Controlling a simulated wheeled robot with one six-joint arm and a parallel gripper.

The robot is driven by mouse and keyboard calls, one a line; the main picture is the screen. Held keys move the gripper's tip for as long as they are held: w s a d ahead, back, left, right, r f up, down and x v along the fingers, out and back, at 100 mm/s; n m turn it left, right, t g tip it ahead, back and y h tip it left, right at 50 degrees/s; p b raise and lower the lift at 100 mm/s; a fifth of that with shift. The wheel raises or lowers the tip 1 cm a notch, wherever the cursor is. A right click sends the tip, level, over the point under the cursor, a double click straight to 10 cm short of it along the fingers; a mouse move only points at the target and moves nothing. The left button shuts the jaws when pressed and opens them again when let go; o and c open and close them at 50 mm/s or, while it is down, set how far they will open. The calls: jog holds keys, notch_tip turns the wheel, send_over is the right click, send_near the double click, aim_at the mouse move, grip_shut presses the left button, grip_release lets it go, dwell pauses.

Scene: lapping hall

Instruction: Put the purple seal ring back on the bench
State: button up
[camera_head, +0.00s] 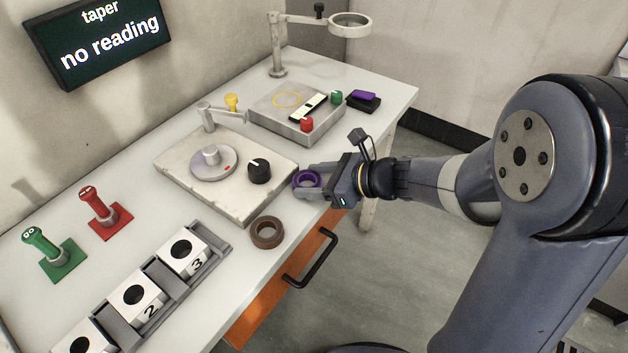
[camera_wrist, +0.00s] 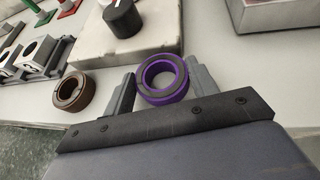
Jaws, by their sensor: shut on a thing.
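The purple seal ring (camera_head: 308,181) is between the fingers of my gripper (camera_head: 312,183), near the front edge of the bench (camera_head: 258,135). In the wrist view the purple seal ring (camera_wrist: 163,80) lies between the two grey fingers of my gripper (camera_wrist: 150,84), which is shut on it. The ring's dark hole faces up. I cannot tell whether its underside touches the bench top. A brown ring (camera_head: 267,232) lies flat on the bench to the left of my gripper, and shows in the wrist view (camera_wrist: 74,91) too.
A pale block with a dial and black knob (camera_head: 260,171) stands just left of my gripper. Behind is a grey box (camera_head: 262,117) with red and green knobs. A numbered rack (camera_head: 214,241) stands front left. An orange drawer with black handle (camera_head: 311,261) is below the bench edge.

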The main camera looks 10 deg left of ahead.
jog(key=shift+f, duration=0.2)
jog(key=o, duration=1.1)
jog(key=shift+r, duration=0.2)
jog(key=shift+d+r, duration=0.1)
jog(key=shift+r, duration=0.1)
jog(key=p+v, duration=0.2)
jog(key=v, duration=0.9)
jog(key=shift+s+d, duration=0.1)
jog(key=shift+d, duration=0.25)
